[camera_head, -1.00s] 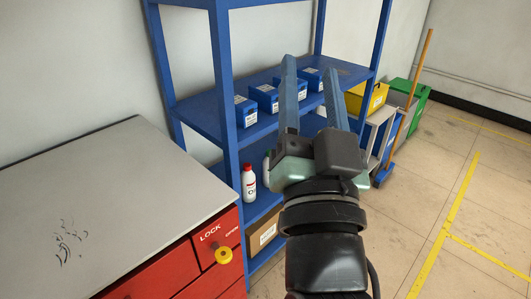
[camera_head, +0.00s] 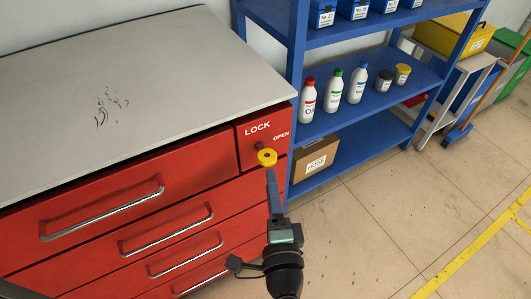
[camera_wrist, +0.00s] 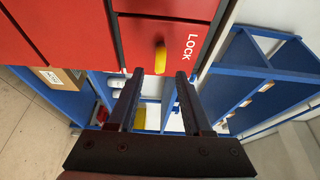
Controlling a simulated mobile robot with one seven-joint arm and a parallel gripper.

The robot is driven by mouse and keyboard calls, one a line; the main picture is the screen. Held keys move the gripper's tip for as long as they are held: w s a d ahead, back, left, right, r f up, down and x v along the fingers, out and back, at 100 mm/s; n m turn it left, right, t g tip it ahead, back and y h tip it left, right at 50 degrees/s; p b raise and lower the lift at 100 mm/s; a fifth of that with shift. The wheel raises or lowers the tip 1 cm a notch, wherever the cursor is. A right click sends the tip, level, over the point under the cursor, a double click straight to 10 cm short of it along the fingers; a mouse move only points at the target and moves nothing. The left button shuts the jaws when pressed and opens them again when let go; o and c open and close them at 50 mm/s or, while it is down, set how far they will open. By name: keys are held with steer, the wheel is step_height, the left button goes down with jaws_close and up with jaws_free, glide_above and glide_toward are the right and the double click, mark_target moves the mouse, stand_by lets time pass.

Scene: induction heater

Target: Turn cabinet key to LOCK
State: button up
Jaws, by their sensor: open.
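The yellow key (camera_head: 267,157) sits in the red panel at the cabinet's upper right corner, below the white words LOCK (camera_head: 257,128) and OPEN (camera_head: 281,137). In the wrist view the key (camera_wrist: 160,58) shows edge-on, beside the word LOCK. My gripper (camera_head: 270,172) is just below and in front of the key in the head view, its fingers overlapping edge-on. In the wrist view my gripper (camera_wrist: 160,75) is open and empty, with the key ahead, centred between the two fingertips. I see no contact with the key.
The red cabinet (camera_head: 140,200) has several drawers with metal handles and a grey top (camera_head: 150,85). A blue shelf (camera_head: 375,110) with bottles and boxes stands to its right. The tiled floor (camera_head: 385,225) is clear at lower right.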

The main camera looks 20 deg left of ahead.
mark_target(268, 165)
steer(key=x, duration=0.8)
steer(key=shift+w+a+p, duration=0.1)
steer(key=shift+w+p, duration=0.15)
steer(key=shift+p, duration=0.05)
steer(key=shift+c, duration=0.2)
jaws_close()
